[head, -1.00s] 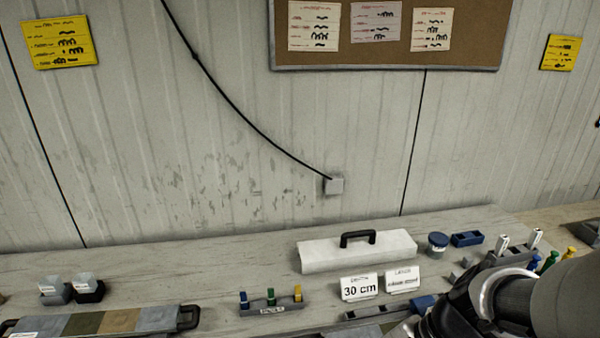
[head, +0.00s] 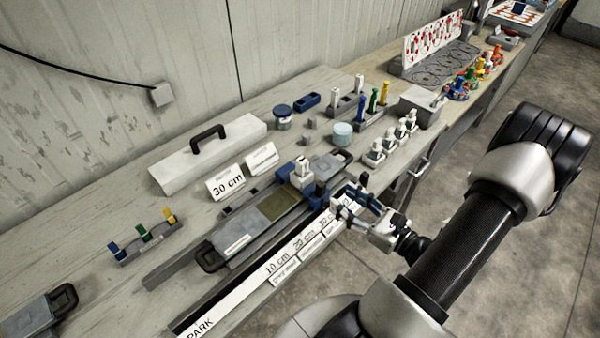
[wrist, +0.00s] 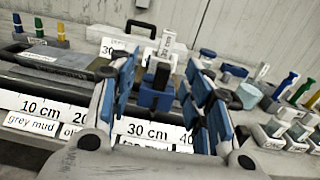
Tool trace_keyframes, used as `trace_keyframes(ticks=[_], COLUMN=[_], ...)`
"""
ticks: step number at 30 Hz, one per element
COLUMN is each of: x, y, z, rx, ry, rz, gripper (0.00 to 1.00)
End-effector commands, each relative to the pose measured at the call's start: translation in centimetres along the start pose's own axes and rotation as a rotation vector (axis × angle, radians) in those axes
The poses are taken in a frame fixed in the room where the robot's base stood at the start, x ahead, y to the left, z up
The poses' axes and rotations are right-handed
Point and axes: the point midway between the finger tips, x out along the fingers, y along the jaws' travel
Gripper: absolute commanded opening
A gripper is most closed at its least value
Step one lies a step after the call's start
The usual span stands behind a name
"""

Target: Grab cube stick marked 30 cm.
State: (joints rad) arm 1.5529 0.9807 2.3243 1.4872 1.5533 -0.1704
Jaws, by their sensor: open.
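A white upright piece marked 30 cm (wrist: 166,46) stands ahead in the wrist view. In the head view a white block-like piece (head: 301,172) stands near the far end of the core tray; its mark is too small to read there. A blue block with a black knob (wrist: 156,92) sits nearer, between my fingers in the wrist view, and partly covers the white piece's base. My gripper (wrist: 160,66) is open, with blue-padded fingers on either side of this view. In the head view my gripper (head: 348,200) is at the rail's right end, beside the blue block.
A labelled rail (head: 240,285) runs along the front edge, with 10 cm and 30 cm marks. The core tray (head: 235,235) lies behind it. A 30 cm sign (head: 226,183) and a white handled box (head: 208,155) stand behind. White-capped holders (head: 376,150) stand to the right.

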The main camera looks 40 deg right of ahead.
Motion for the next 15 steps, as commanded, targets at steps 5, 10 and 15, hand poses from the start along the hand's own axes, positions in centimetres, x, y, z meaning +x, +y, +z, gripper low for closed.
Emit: trace_keyframes(ticks=[5,10,15], x=[1.3,4.9,8.6], y=[-0.5,-0.4,-0.6], z=[-0.4,-0.5,-0.5], rx=[0.007,0.006,0.005], ry=[-0.005,-0.005,-0.004], rz=[-0.024,-0.019,-0.019], gripper=[0.45,0.45,0.45])
